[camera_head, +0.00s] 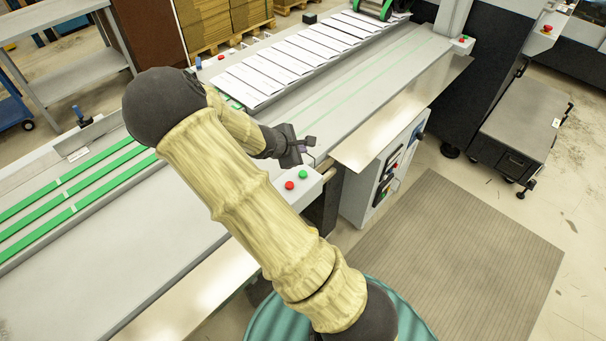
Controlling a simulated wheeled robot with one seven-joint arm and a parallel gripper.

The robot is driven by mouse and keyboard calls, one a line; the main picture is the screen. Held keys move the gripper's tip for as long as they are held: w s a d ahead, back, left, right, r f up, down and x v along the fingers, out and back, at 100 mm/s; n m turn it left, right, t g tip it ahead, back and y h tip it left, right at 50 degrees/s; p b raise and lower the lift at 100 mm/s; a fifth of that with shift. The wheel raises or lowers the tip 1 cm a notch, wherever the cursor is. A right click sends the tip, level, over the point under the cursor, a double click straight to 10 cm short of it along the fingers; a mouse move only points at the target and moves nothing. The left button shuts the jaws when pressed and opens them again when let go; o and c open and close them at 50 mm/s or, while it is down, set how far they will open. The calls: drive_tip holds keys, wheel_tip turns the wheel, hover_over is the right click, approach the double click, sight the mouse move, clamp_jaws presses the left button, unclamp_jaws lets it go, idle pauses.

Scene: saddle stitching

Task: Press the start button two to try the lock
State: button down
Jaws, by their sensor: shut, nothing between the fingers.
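A green button (303,174) and a red button (289,185) sit side by side on a pale box at the near edge of the machine, in the middle of the head view. No label is readable, so I cannot tell which button is start button two. My gripper (308,145) is shut and empty. In the picture it appears just above the green button, apart from it, pointing right. My arm covers part of the machine to the left of the buttons.
Another small box with a red button (461,40) stands at the conveyor's far end. White sheets (290,55) lie in a row on the machine. Green belts (75,185) run at left. A cabinet (385,175) stands below right; the floor mat (450,265) is clear.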

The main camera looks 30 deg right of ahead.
drive_tip(key=b, duration=0.5)
hover_over(300, 175)
wheel_tip(300, 175, down, 6)
drive_tip(key=shift+f, duration=0.25)
drive_tip(key=shift+f+b, duration=0.65)
drive_tip(key=shift+b, duration=0.25)
drive_tip(key=shift+f, duration=0.1)
idle(0.7)
drive_tip(key=shift+f+b, duration=0.3)
drive_tip(key=shift+b, duration=0.25)
drive_tip(key=shift+f+b, duration=0.5)
drive_tip(key=shift+b, duration=0.1)
idle(0.8)
idle(0.3)
drive_tip(key=shift+r+p, duration=0.7)
drive_tip(key=shift+r, duration=0.2)
